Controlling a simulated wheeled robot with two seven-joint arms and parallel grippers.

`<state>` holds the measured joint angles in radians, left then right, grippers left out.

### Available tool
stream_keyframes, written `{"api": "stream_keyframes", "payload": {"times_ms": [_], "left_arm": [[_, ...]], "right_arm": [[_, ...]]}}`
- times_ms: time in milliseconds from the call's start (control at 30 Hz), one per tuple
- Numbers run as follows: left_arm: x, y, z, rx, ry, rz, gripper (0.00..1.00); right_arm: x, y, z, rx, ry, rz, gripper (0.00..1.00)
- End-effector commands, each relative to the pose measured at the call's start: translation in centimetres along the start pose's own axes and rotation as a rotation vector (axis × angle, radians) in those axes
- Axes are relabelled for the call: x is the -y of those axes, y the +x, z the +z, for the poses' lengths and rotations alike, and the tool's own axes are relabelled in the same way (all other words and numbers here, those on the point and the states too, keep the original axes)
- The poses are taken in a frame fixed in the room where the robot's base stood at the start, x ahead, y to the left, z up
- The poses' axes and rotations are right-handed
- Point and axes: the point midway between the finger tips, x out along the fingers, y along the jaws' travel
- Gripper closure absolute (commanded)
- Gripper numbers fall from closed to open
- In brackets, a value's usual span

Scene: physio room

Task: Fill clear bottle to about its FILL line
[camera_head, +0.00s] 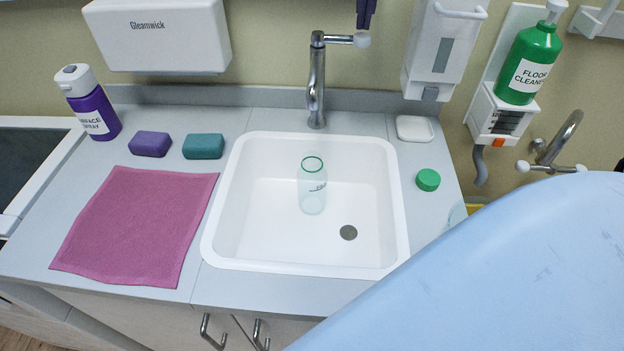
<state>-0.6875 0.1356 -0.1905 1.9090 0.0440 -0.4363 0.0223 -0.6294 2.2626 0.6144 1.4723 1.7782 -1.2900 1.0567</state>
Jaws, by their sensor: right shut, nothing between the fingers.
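The clear bottle (312,192) stands upright and uncapped in the white sink (269,235), left of the drain. It has a green rim and a small dark mark on its side; I see no clear water level in it. The tap (316,85) stands behind the sink, and its lever with a pale knob (362,40) points right. I see no water stream. My right gripper (366,14) shows only as dark fingertips at the top edge, shut and empty, just above the knob in the picture; I cannot tell whether they touch. My left gripper is not in view.
A green cap (428,180) and a white soap dish (414,129) lie right of the sink. A pink cloth (137,226), two sponges (203,146) and a purple spray bottle (88,104) are on the left. A green floor cleaner bottle (528,62) hangs right. The lower right is blocked from view.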

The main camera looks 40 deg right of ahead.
Motion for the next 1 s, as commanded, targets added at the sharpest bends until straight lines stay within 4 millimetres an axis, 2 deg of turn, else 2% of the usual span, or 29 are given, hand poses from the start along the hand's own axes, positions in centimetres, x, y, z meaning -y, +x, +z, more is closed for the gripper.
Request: {"api": "stream_keyframes", "payload": {"times_ms": [667, 1000], "left_arm": [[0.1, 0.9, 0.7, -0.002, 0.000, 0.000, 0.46], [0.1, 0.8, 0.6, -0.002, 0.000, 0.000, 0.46]], "right_arm": [[0.0, 2.8, 1.2, 0.003, -0.001, 0.001, 1.00], [-0.1, 2.6, 1.2, 0.004, -0.001, 0.002, 1.00]]}}
